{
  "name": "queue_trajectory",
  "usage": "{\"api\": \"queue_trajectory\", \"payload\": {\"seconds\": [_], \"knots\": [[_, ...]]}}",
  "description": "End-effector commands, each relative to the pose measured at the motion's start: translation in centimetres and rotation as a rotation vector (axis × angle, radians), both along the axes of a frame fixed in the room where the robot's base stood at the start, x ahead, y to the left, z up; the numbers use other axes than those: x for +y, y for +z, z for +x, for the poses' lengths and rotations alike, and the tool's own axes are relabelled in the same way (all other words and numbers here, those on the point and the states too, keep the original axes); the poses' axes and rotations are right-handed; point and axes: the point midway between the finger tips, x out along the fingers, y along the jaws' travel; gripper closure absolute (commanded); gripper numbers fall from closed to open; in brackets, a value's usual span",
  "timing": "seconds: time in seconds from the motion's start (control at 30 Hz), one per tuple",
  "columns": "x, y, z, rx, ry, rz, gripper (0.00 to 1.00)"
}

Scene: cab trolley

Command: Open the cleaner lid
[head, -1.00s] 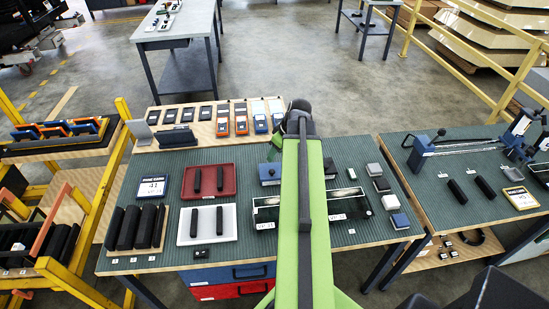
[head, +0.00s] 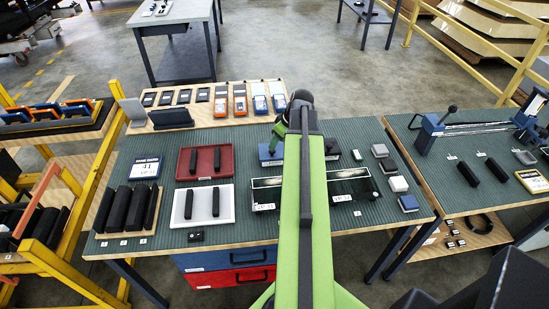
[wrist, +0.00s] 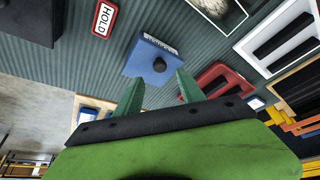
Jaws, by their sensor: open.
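The cleaner appears to be a blue box with a round black knob on its top and a pale label strip along one edge, seen in the wrist view (wrist: 150,62). Its lid looks shut, though the seam is too small to see. In the head view the blue box (head: 267,156) is on the green ribbed bench, partly hidden by my arm. My gripper (wrist: 159,88) is open and empty, its two green fingers pointing at the box with the knob between and beyond their tips. No contact shows.
A red tray (head: 186,176) and a white tray (head: 179,218), each with black bars, stand left of the box. A glass-topped case (head: 330,188) lies in front. A red-framed HOLD sign (wrist: 104,18) and a dark box (wrist: 28,22) are near in the wrist view.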

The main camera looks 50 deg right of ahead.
Motion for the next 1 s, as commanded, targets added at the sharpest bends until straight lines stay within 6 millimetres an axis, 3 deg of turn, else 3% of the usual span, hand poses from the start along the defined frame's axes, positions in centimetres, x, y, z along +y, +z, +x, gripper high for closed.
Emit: {"api": "queue_trajectory", "payload": {"seconds": [0.03,0.2,0.57,0.9,1.0], "knots": [[0.0,-2.2,0.5,0.0,0.001,0.0,0.54],[0.1,-5.0,1.8,0.0,0.0,-0.001,0.54],[0.1,-5.4,2.2,0.0,-0.001,-0.001,0.54],[0.1,-5.4,2.2,0.0,-0.002,0.0,0.97],[0.1,-5.4,2.2,0.0,-0.002,0.0,1.0]]}}
